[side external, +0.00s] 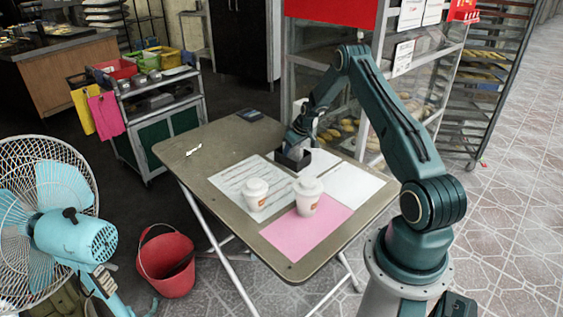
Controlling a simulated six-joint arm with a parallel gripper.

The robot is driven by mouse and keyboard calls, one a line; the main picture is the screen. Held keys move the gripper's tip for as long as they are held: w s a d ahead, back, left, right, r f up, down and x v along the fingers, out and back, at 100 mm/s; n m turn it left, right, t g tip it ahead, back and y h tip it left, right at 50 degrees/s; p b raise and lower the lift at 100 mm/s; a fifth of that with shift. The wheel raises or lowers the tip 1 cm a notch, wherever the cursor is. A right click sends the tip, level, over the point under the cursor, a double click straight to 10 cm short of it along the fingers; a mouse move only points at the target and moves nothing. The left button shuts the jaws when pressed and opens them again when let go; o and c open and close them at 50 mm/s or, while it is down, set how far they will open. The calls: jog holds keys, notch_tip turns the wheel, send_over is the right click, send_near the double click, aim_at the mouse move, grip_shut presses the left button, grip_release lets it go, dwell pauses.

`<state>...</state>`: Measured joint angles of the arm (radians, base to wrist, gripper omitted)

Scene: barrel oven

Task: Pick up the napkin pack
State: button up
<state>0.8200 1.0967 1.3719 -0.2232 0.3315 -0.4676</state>
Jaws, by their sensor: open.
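My gripper (294,146) points down over the far middle of the folding table (228,158). A dark, box-like shape (293,159) is right under it; I cannot tell whether it is a separate holder or part of the gripper. I cannot make out the napkin pack for certain. A white item (299,107) shows partly behind my arm, and it may be the pack or something else. The fingertips are too small to see clearly, and no held object can be made out.
Two white lidded cups (255,195) (307,197) stand near the front middle. White printed sheets (355,185) and a pink sheet (300,232) lie flat. A dark device (250,115) is at the back edge. A glass cabinet (340,80) stands close behind.

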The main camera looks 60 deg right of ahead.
jog(key=shift+w+f, duration=0.1)
jog(key=shift+f, duration=0.05)
jog(key=shift+c, duration=0.5)
grip_shut()
notch_tip(320, 180, up, 20)
dwell(0.8)
dwell(0.5)
